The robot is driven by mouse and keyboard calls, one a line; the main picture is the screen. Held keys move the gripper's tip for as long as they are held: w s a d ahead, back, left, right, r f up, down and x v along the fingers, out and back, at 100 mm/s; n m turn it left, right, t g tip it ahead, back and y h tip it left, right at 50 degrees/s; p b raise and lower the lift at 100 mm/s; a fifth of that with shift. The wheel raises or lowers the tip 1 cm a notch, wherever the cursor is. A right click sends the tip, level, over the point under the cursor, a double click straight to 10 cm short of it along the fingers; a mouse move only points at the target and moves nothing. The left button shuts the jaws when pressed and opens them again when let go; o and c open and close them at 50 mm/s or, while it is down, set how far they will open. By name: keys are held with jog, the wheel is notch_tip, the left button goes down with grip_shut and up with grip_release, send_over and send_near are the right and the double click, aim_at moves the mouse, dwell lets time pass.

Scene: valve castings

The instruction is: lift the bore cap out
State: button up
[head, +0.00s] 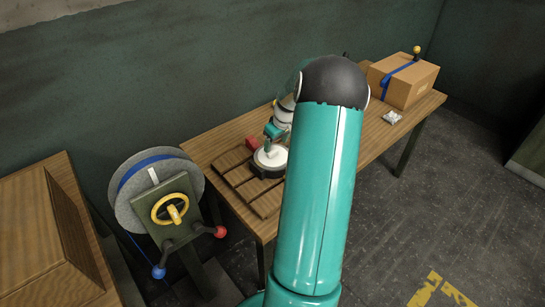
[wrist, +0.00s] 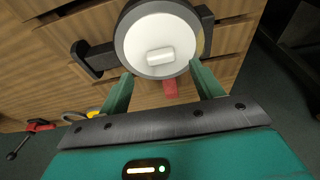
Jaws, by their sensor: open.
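The bore cap (wrist: 146,28) is a round white disc with a short pale knob (wrist: 160,56) on top. It sits inside a dark grey ring of the valve casting (wrist: 90,60), whose black lugs stick out to both sides. In the head view the white cap (head: 270,157) shows on the dark casting at the table's near left part. My gripper (wrist: 162,72) is open and empty, with its teal fingers apart on either side of the cap's near edge and the knob between their lines. In the head view my gripper (head: 271,136) is just above and behind the cap, partly hidden by my arm.
The casting stands on a slatted wooden pallet (head: 236,180) on the wooden table (head: 215,142). A red block (head: 252,142) lies close by. A cardboard box (head: 415,84) with a blue strap stands at the far right. A reel stand with a yellow handwheel (head: 170,209) is at left.

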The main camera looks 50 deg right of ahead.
aim_at(273, 151)
jog(key=x, duration=0.5)
jog(key=c, duration=1.1)
